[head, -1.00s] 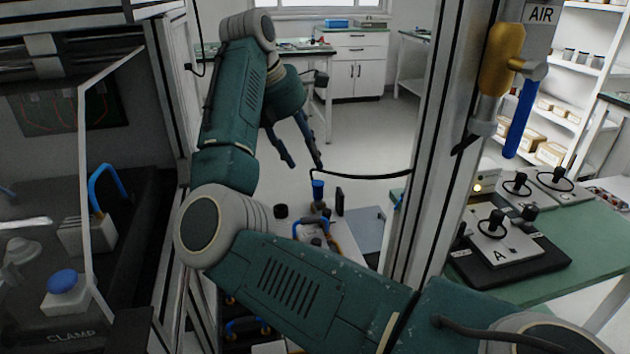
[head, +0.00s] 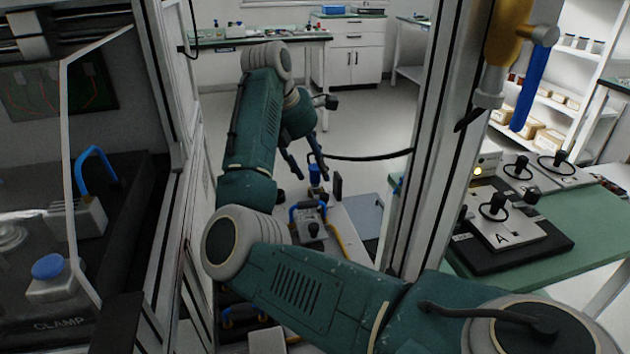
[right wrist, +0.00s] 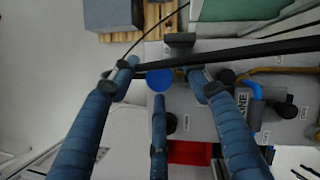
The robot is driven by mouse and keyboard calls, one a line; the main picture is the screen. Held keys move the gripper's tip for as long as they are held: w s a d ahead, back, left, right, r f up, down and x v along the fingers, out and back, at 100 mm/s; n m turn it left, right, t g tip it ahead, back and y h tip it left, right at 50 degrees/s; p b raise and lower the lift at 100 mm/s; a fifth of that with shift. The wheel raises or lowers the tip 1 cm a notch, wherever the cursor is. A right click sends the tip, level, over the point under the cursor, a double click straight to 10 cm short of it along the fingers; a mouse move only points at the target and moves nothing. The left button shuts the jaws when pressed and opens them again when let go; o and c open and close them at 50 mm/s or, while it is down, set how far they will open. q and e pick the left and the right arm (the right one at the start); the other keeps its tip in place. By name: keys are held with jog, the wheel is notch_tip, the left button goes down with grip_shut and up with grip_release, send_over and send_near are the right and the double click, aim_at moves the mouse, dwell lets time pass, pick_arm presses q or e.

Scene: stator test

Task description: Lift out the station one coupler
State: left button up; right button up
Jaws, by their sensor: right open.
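My right gripper (head: 306,164) is open and empty, its fingers pointing down over the pale bench unit. In the right wrist view its three blue fingers (right wrist: 164,82) spread around a blue round-topped post (right wrist: 159,79), which also shows in the head view (head: 314,174); contact cannot be told. Beside the post is a block with a blue handle (right wrist: 257,94), also in the head view (head: 309,208), near a partly readable label ending "NE" (right wrist: 243,103). I cannot tell for sure which part is the station one coupler. My left gripper is out of view.
A black cable (head: 370,156) runs close by the gripper; a dark bar crosses the wrist view. A metal upright (head: 425,170) stands to the right. The glazed enclosure on the left holds a blue-handled block (head: 76,220) and a blue-knobbed clamp (head: 50,275). A green table (head: 535,260) stands right.

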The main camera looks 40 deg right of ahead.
jog(key=shift+d+f, duration=0.1)
jog(key=shift+f, duration=0.1)
grip_shut()
jog(key=shift+r, duration=0.15)
